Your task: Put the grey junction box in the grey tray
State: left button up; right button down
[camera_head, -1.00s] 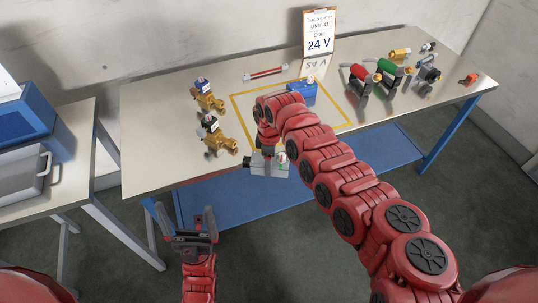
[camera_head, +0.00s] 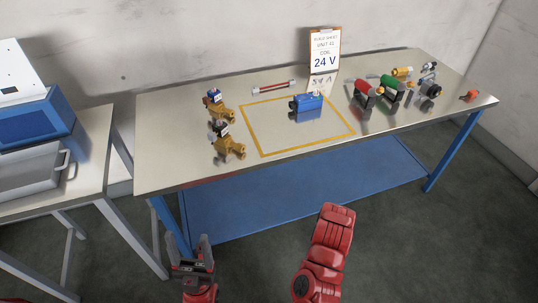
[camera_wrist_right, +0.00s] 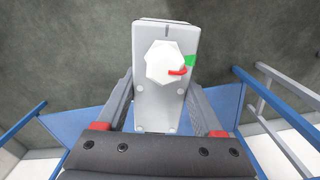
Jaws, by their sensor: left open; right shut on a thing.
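The grey junction box (camera_wrist_right: 152,108) fills the middle of the right wrist view. It has a white knob-like cap, a small red hook-shaped mark and a green patch. My right gripper (camera_wrist_right: 160,90) is shut on it, one finger along each side. In the head view the right arm shows in front of the bench, but its gripper and the box are not visible. The grey tray (camera_head: 28,180) with a pale handle is on the side table at the left. My left gripper (camera_head: 190,256) is open and empty, low in front of the bench.
The workbench (camera_head: 400,131) carries a yellow outlined square with a blue box (camera_head: 307,106), brass valves (camera_head: 229,147) at left, several coloured parts at right and a 24 V sign (camera_head: 324,51). A blue machine (camera_head: 40,115) stands behind the tray. A gap separates the tables.

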aim_at(22, 168)
jog(key=j+u, duration=0.35)
jog(key=k+j+u, duration=0.1)
jog(key=j+u, duration=0.55)
jog(key=l, duration=0.1)
